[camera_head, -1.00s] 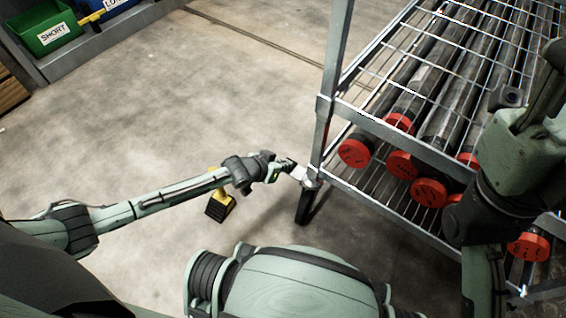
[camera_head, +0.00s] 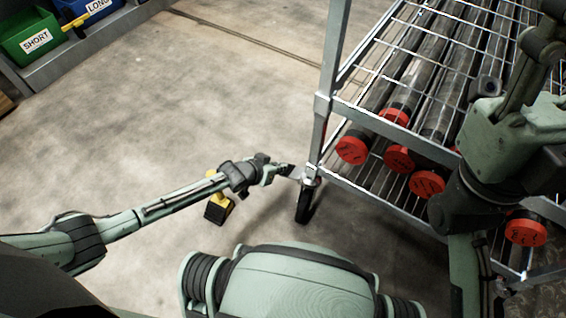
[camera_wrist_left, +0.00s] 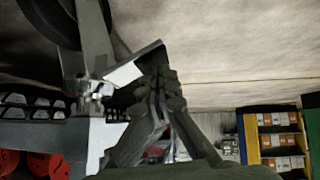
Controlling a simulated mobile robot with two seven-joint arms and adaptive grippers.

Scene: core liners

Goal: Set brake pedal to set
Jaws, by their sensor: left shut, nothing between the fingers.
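The brake pedal (camera_head: 297,173) is a small pale metal plate on the caster (camera_head: 304,203) under the rack's near left leg. In the left wrist view the pedal (camera_wrist_left: 135,66) sticks out from the caster as a bright tilted plate. My left gripper (camera_head: 284,169) is shut and empty, just left of the pedal. In the left wrist view the closed fingertips (camera_wrist_left: 160,78) are at the pedal's outer end, overlapping it in the picture; I cannot tell whether they touch. My right arm crosses the right side, but I cannot make out its gripper.
The wire rack (camera_head: 322,104) holds several long tubes with red caps (camera_head: 352,150). A yellow and black block (camera_head: 219,208) stands on the floor beside my left forearm. Green (camera_head: 35,40) and blue bins are at the upper left. The floor between is clear.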

